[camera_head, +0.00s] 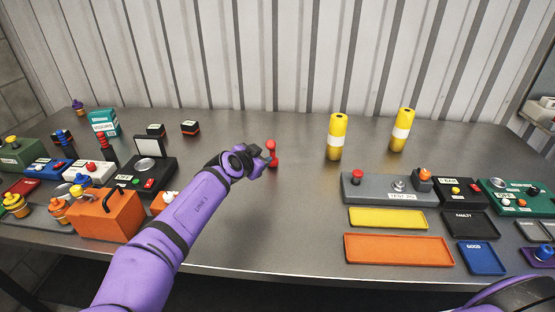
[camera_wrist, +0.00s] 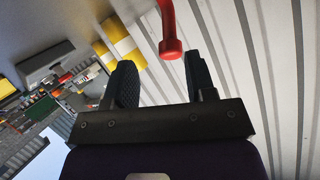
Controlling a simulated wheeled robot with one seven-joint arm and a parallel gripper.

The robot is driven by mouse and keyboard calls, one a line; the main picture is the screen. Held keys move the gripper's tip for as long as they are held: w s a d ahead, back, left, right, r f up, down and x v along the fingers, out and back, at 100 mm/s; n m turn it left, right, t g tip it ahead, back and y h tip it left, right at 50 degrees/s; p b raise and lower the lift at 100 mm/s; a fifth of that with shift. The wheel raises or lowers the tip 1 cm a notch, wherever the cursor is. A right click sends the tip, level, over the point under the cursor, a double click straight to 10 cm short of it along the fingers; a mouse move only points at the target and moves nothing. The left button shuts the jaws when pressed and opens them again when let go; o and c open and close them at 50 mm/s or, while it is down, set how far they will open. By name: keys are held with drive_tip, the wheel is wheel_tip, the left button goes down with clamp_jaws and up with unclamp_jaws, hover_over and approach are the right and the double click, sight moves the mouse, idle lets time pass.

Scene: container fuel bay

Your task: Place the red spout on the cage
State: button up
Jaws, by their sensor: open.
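The red spout (camera_head: 272,152) is slim and bent, and appears upright beside the end of my arm over the middle of the table. In the wrist view its red tube (camera_wrist: 169,25) comes in from the top edge, with a rounded end between the fingers at about fingertip level. My gripper (camera_head: 264,158) is open around or just short of the spout; its two dark fingers (camera_wrist: 161,65) stand apart, with a gap to the tube on each side. I cannot tell whether either touches it. I cannot make out which thing is the cage.
Two yellow cylinders with white bands (camera_head: 335,139) (camera_head: 401,131) stand to the right. An orange can (camera_head: 105,214) and several control boxes crowd the left. A grey box (camera_head: 370,193), a yellow tray (camera_head: 388,218) and an orange tray (camera_head: 398,249) lie front right. The table's middle is mostly clear.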

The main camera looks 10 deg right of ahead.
sight(271, 151)
drive_tip(key=shift+t, duration=0.3)
drive_tip(key=x, duration=1)
drive_tip(key=shift+w+a, duration=0.3)
clamp_jaws()
